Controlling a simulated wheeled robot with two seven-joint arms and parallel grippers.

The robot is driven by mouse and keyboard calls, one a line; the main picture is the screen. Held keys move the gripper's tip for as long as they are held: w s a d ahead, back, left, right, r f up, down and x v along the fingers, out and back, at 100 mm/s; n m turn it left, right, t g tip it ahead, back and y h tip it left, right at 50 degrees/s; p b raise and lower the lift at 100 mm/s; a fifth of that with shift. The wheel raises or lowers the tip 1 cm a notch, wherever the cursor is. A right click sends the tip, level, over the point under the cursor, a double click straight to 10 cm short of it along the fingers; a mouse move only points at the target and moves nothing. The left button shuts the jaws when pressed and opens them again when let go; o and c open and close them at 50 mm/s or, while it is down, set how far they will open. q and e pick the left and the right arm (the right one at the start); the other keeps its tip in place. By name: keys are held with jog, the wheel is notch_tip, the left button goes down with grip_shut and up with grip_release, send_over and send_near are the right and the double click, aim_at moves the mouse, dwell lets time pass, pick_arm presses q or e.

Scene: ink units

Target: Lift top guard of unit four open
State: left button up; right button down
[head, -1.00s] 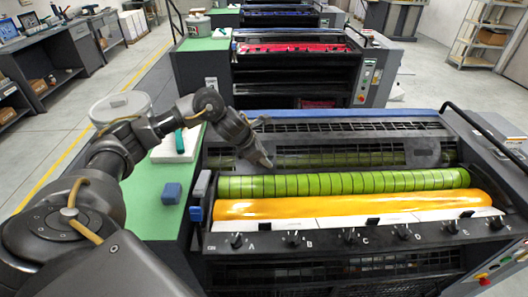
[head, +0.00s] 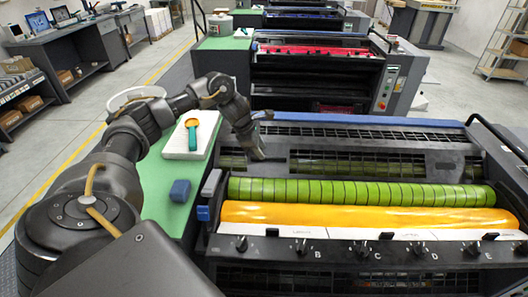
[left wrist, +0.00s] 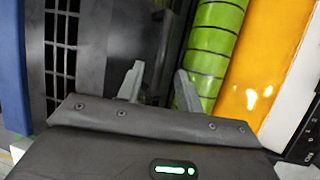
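The nearest unit has a dark top guard (head: 375,165) with barred openings, lying low behind the green roller (head: 360,192). In the left wrist view the guard (left wrist: 100,50) shows as bars and a smooth dark panel. My left gripper (head: 263,156) is over the guard's left part, close to its front edge. In the left wrist view its two fingers (left wrist: 160,88) are apart, one over the dark panel and one near the green roller. Nothing visible is clamped; contact with the guard cannot be told. My right gripper is out of view.
A yellow roller (head: 370,214) and a row of black knobs (head: 420,248) lie in front. Left, a green side top holds a blue block (head: 180,191) and a white pad (head: 178,145) with an orange and teal tool. A black rail (head: 497,140) stands right. More units stand behind.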

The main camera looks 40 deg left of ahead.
pick_arm(q)
jog(key=shift+p+x, duration=0.35)
jog(key=shift+x, duration=1.45)
grip_shut()
